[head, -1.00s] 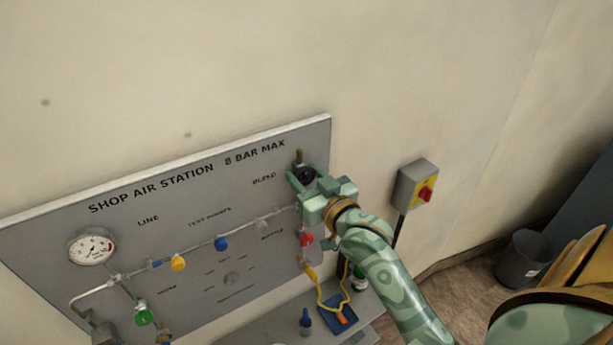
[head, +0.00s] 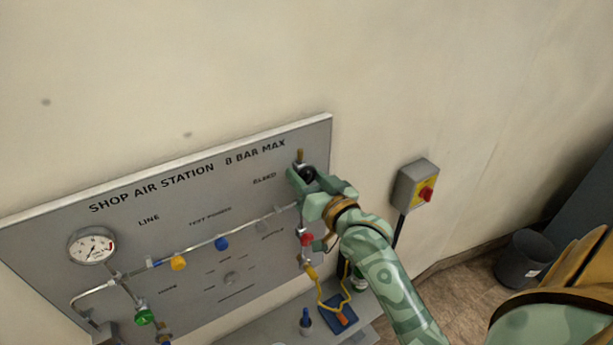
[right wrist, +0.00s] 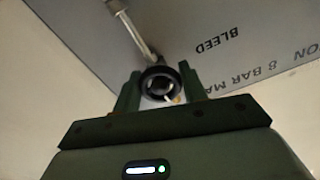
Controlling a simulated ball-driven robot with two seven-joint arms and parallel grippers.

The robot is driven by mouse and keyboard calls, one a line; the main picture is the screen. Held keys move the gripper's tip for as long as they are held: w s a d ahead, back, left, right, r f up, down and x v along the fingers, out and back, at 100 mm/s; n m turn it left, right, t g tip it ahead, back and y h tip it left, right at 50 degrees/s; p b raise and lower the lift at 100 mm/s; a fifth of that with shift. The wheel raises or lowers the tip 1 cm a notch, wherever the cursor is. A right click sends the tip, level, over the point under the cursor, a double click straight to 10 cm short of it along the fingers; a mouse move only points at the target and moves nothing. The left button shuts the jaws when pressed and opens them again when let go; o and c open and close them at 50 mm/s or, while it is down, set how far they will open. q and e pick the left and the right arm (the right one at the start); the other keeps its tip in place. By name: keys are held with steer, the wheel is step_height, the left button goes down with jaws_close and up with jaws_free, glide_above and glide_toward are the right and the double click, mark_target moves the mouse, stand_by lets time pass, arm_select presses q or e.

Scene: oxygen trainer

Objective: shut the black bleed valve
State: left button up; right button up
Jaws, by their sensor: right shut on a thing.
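The black bleed valve (head: 308,173) is a round black knob at the upper right of the grey panel, beside the word BLEED. In the right wrist view its knob (right wrist: 160,84) sits between my two green fingers, at the end of a metal pipe. My right gripper (head: 303,181) is shut on this knob, and the fingers hide part of it. The same gripper shows in the right wrist view (right wrist: 158,92). Whether the valve is open or shut cannot be read from the frames. My left gripper does not show.
The grey panel (head: 190,205) carries a round gauge (head: 91,247), a yellow knob (head: 179,263), a blue knob (head: 221,243), a green knob (head: 144,317) and a red knob (head: 307,239). A red and yellow switch box (head: 414,186) hangs at the right. A shelf (head: 270,333) juts out below.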

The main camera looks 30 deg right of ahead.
steer(key=o, duration=1)
steer(key=s, duration=1.6)
steer(key=shift+s+a+b, duration=0.1)
steer(key=shift+s+b, duration=0.05)
steer(key=shift+b, duration=0.2)
